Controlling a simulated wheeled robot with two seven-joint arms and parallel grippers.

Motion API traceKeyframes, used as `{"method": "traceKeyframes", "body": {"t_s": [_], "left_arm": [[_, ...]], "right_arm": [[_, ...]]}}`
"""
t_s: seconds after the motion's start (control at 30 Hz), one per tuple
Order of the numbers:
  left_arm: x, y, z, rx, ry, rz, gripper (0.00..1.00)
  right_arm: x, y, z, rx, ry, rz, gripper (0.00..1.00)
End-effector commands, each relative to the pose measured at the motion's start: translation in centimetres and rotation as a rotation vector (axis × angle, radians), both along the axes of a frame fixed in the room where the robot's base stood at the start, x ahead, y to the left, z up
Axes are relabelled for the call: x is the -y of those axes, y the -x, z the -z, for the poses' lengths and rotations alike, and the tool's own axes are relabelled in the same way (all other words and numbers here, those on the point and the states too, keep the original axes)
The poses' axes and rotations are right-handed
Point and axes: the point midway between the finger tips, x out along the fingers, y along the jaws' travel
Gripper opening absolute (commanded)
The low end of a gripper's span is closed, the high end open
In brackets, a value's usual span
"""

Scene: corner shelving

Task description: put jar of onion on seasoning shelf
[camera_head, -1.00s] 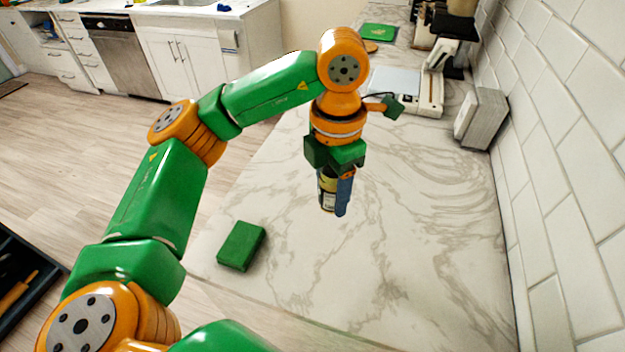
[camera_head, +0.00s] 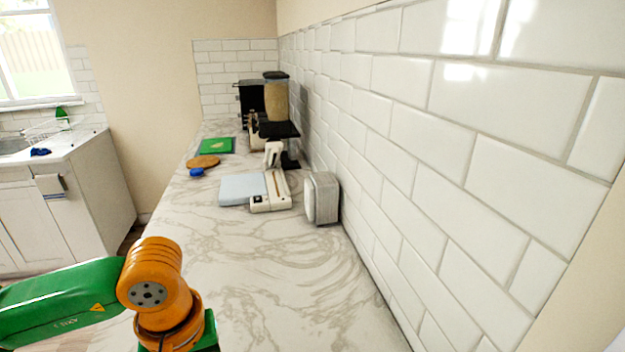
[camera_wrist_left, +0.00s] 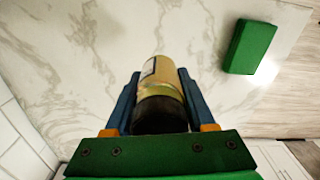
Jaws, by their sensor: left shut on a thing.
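The jar (camera_wrist_left: 159,90), with a dark lid and a yellowish body, is in the left wrist view, held between the blue fingers of my left gripper (camera_wrist_left: 157,100). Its label is too small and turned to read. In the head view only my left arm's upper wrist shows at the lower left; the gripper and jar are below the picture. The seasoning shelf is not visible in either view. My right gripper is not in view.
A marble counter (camera_head: 255,290) runs along a white tiled wall. A white scale-like device (camera_head: 268,190), a grey box (camera_head: 322,198) and a green board (camera_head: 216,146) stand farther back. A green block (camera_wrist_left: 249,47) lies on the counter.

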Motion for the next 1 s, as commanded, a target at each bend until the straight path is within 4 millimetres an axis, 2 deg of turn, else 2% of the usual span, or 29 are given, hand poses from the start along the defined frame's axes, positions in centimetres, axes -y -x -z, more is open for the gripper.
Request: {"method": "traceKeyframes", "body": {"t_s": [0.1,0.2,0.3,0.7,0.77,0.87,1.0], "left_arm": [[-0.2,0.6,0.7,-0.009,0.002,0.255,0.0],[-0.2,0.9,1.0,-0.014,0.006,0.376,0.0],[0.0,1.1,1.2,-0.018,0.009,0.419,0.0],[-0.2,1.0,1.0,-0.013,0.007,0.409,0.0],[-0.2,0.9,0.9,-0.012,0.007,0.383,0.0],[-0.3,0.7,0.6,-0.01,0.005,0.226,0.0],[-0.6,0.3,-0.5,-0.005,0.004,-0.222,0.0]], "right_arm": [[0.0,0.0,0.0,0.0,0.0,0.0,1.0],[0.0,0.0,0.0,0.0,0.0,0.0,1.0],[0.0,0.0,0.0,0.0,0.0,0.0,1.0],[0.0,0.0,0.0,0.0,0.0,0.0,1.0],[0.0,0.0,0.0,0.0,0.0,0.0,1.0],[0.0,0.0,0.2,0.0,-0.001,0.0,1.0],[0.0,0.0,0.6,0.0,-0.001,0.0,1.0]]}}
